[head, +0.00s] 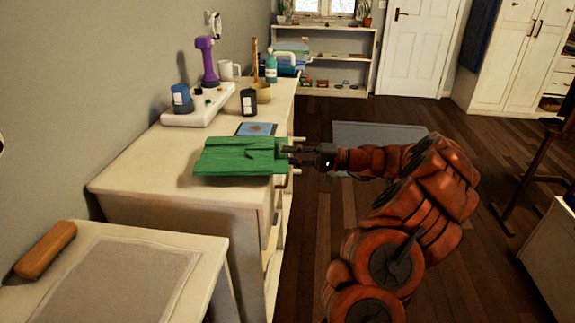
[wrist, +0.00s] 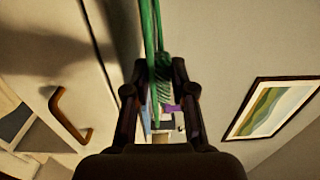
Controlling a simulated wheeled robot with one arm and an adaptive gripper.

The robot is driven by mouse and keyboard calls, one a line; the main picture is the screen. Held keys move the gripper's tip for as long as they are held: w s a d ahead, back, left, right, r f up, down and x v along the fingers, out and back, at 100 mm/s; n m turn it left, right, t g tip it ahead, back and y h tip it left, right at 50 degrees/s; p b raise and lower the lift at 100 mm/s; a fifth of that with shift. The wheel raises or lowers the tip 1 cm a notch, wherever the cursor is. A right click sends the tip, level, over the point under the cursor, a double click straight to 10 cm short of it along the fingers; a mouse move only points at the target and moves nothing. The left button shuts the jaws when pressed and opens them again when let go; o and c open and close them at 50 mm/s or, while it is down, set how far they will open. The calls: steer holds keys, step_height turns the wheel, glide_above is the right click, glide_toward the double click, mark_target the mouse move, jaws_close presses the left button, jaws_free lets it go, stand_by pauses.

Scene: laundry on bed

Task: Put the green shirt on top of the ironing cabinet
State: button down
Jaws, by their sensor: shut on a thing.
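The green shirt (head: 238,156) is a flat, folded piece in the head view. My gripper (head: 290,155) is shut on its right edge. The shirt is held level over the near part of a long pale cabinet (head: 140,172), and I cannot tell whether it touches the top. In the wrist view the shirt (wrist: 152,35) shows edge-on as a thin green strip between the fingers of my gripper (wrist: 160,85). I cannot tell for certain that this cabinet is the ironing cabinet.
Behind the shirt on the cabinet are a blue book (head: 256,129), a dark jar (head: 248,102), a white power strip (head: 198,105) and a purple dumbbell-shaped object (head: 207,62). A lower pale surface (head: 205,244) with a wooden roller (head: 45,249) stands in front. The cabinet's near left top is clear.

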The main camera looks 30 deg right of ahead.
steer(key=shift+w+a, duration=0.15)
steer(key=shift+w, duration=0.2)
steer(key=shift+w+a+f, duration=0.1)
steer(key=shift+w+f, duration=0.1)
steer(key=shift+f, duration=1.6)
steer(key=c, duration=1)
jaws_free()
